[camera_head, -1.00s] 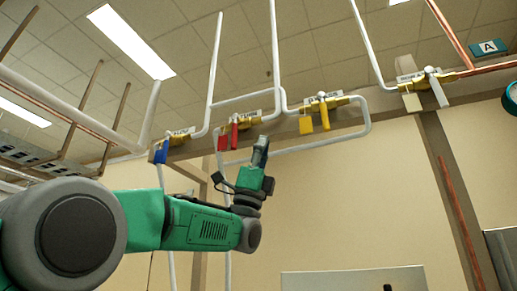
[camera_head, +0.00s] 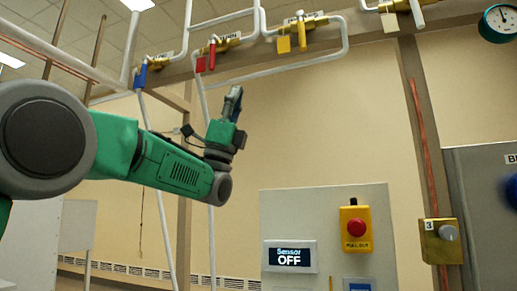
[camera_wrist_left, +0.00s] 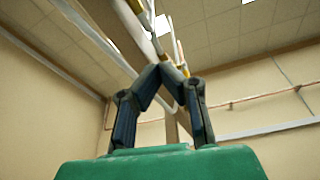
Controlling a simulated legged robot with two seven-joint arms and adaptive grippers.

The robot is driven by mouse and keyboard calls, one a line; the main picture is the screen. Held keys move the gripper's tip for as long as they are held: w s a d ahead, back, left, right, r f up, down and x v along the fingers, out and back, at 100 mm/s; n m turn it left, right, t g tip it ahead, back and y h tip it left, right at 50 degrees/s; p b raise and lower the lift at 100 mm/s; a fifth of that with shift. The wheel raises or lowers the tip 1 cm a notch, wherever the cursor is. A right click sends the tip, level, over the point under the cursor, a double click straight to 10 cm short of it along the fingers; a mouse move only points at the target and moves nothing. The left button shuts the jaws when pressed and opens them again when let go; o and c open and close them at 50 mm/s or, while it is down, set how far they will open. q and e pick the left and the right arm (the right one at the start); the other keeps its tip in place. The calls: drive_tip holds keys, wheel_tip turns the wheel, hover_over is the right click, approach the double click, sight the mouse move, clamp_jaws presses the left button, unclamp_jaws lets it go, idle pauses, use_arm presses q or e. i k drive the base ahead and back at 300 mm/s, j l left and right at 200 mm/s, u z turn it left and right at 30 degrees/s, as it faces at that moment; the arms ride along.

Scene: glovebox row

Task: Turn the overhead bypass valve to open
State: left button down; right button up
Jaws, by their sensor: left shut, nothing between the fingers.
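Several yellow-bodied valves sit on an overhead pipe beam in the head view. One has a yellow lever (camera_head: 302,34) hanging down and a yellow tag (camera_head: 284,45); its label is cut small and I cannot read it for certain. A red lever (camera_head: 212,55) and a blue lever (camera_head: 141,76) hang to its left, a white lever (camera_head: 417,14) to its right. My left gripper (camera_head: 238,91) points up below the beam, apart from the levers, lower in the picture than the red lever. In the left wrist view its fingertips (camera_wrist_left: 161,70) meet with nothing between them. My right gripper is out of view.
White pipes (camera_head: 299,66) loop under the valves. A grey panel (camera_head: 325,205) carries a "Sensor OFF" display (camera_head: 290,257) and a red button on yellow (camera_head: 356,228). A gauge (camera_head: 501,23) is at top right. The wall area right of my gripper is free.

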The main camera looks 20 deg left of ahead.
sight(299, 15)
drive_tip(key=k, duration=1)
